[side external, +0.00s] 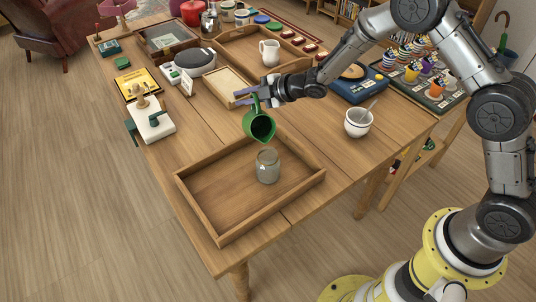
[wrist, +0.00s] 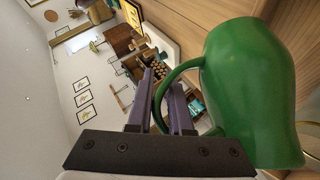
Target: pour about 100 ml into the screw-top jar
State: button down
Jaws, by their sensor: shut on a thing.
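My gripper (side external: 255,95) is shut on the handle of a green jug (side external: 258,123). In the side view the jug is tilted, its dark mouth turned toward the camera, above and slightly left of the glass jar. The screw-top jar (side external: 267,165) is clear glass and stands upright in a wooden tray (side external: 220,177). Whether liquid is in the jar or flowing from the jug I cannot tell. In the wrist view my gripper's purple fingers (wrist: 168,105) close around the handle of the green jug (wrist: 245,90), which fills the right side.
A white bowl (side external: 358,122) with a spoon stands right of the tray. A blue device (side external: 358,84) and a tray of cups (side external: 430,85) are farther back right. A white mug (side external: 270,52) stands in a rear wooden tray. The left of the front tray is clear.

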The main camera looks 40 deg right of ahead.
aim_at(248, 115)
jog(key=shift+s+a+r+n+t, duration=0.1)
jog(key=shift+s+r+n+t, duration=0.15)
jog(key=shift+s+r+t, duration=0.25)
jog(key=shift+s+a+r+n+t, duration=0.2)
jog(key=shift+r+n+t, duration=0.15)
jog(key=shift+r, duration=0.4)
jog(key=shift+s+a+r+n+t, duration=0.1)
jog(key=shift+s+r+n+t, duration=0.1)
jog(key=shift+s+r+t, duration=0.3)
dwell(1.7)
jog(key=shift+s+a+r+n+t, duration=0.2)
jog(key=shift+s+r+n+t, duration=0.25)
jog(key=shift+s+r, duration=0.2)
dwell(0.9)
jog(key=w+f+g, duration=0.1)
jog(key=w+d+f+m+g, duration=0.1)
jog(key=w+f+m, duration=0.1)
jog(key=shift+w+d+f+g, duration=0.25)
jog(key=shift+w+f+g, duration=0.05)
jog(key=shift+w+g, duration=0.1)
jog(key=shift+w+d+f+m+g, duration=0.1)
jog(key=shift+w+f+m+g, duration=0.15)
jog(key=shift+f+g, duration=0.3)
jog(key=shift+w+d+f+m+g, duration=0.15)
jog(key=shift+f+m+g, duration=0.2)
jog(key=shift+f, duration=0.35)
jog(key=shift+a+f, duration=0.1)
jog(key=shift+f, duration=0.05)
dwell(0.9)
